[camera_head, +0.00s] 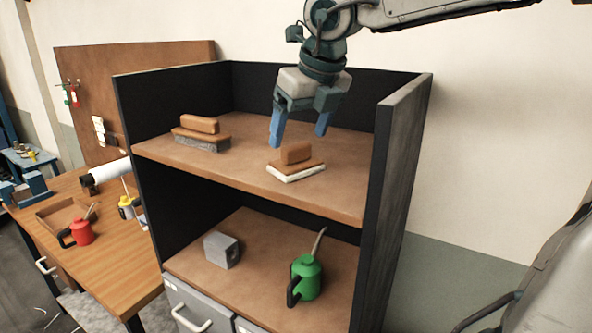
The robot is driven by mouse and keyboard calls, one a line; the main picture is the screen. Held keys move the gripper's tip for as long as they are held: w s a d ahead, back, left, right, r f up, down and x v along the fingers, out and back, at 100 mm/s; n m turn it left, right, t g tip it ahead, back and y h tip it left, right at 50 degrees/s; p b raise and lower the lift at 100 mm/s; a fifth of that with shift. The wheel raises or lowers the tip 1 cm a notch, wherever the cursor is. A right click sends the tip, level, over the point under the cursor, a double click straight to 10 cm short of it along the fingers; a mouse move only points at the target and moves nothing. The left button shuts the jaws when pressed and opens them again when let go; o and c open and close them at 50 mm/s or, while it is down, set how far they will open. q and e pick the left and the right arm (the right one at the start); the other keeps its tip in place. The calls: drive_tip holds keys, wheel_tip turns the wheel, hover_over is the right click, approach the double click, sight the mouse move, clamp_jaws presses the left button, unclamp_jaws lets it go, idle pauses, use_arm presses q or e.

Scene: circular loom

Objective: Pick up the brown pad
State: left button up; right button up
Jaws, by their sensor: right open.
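A brown pad (296,164) with a raised brown block grip and a pale underside lies on the right part of the upper shelf. A longer brown brush with grey bristles (201,135) lies on the same shelf, further left. My right gripper (298,140) hangs from above with its blue fingers spread apart and empty. Its fingers are above and slightly behind the brown pad in the picture, and I see no contact. My left gripper is not in view.
The upper shelf (225,172) has dark walls at its back and sides. Below stand a green oil can (306,278) and a grey block (222,250). A workbench (100,275) at left holds a red oil can (78,233). The shelf front is clear.

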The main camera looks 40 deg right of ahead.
sight(296, 145)
drive_tip(key=b+x, duration=0.1)
drive_tip(key=x, duration=0.1)
drive_tip(key=shift+s+a+f+b, duration=0.1)
drive_tip(key=shift+f+b, duration=0.25)
drive_tip(key=shift+w+a+f, duration=0.15)
drive_tip(key=shift+w+f, duration=0.2)
drive_tip(key=shift+f, duration=0.1)
drive_tip(key=c, duration=0.6)
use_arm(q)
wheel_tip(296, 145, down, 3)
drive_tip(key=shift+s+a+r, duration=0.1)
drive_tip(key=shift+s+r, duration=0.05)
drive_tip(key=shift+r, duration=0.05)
use_arm(e)
drive_tip(key=shift+s, duration=0.1)
